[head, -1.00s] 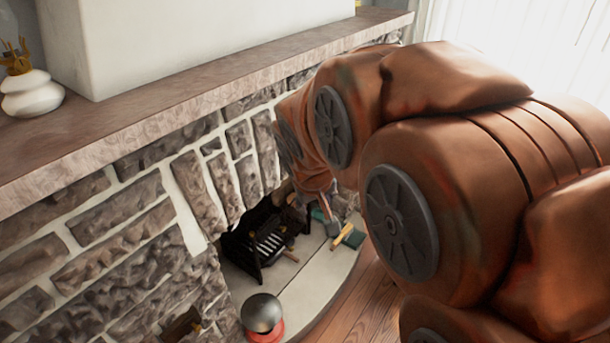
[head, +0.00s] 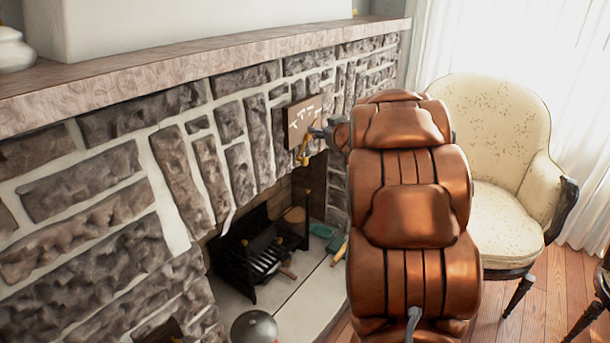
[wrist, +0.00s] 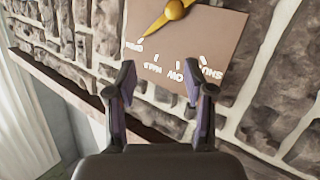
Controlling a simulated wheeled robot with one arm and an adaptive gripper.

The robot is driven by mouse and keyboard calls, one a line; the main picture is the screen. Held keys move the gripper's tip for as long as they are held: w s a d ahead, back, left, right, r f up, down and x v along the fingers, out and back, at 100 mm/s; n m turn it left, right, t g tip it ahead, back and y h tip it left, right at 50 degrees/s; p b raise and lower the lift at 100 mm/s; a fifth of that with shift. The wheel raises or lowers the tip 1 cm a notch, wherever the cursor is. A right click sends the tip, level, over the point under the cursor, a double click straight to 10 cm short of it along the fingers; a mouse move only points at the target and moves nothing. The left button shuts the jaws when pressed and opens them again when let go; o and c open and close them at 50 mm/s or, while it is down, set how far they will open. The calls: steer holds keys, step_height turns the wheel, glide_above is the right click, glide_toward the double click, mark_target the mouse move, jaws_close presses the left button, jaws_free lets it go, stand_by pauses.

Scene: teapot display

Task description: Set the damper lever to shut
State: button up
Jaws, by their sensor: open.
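The damper plate (head: 303,120) is a brown panel with white marks on the stone fireplace front. It also shows in the wrist view (wrist: 222,30), with a row of white labels; the rightmost reads like SHUT. The brass damper lever (wrist: 172,12) tapers down-left, its pointed end near the leftmost label, away from SHUT. In the head view the lever (head: 303,153) shows at the plate's lower edge. My gripper (wrist: 160,76) is open, its two fingers apart with nothing between them. In the head view my gripper (head: 320,132) is beside the plate's right edge; contact cannot be told.
A stone mantel shelf (head: 200,73) runs above the plate. Below is the firebox with a black grate (head: 262,255); a green dustpan (head: 322,230) lies on the hearth. A cream armchair (head: 490,150) stands to the right of my arm.

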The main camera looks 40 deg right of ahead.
mark_target(307, 162)
steer(key=s+f+n+t+y+b, duration=0.2)
steer(key=s+f+n+y+b, duration=0.15)
steer(key=f+y+b, duration=0.65)
steer(key=shift+h, duration=0.5)
steer(key=shift+w+a+f+p, duration=0.25)
steer(key=shift+w+a, duration=0.3)
steer(key=shift+w, duration=0.7)
steer(key=shift+w+a+f+p, duration=0.15)
steer(key=shift+w+a+f, duration=0.35)
steer(key=shift+w, duration=0.75)
steer(key=shift+w+a+f+p, duration=0.2)
steer(key=shift+w+a, duration=0.45)
steer(key=shift+w, duration=0.6)
jaws_close()
steer(key=shift+r, duration=0.1)
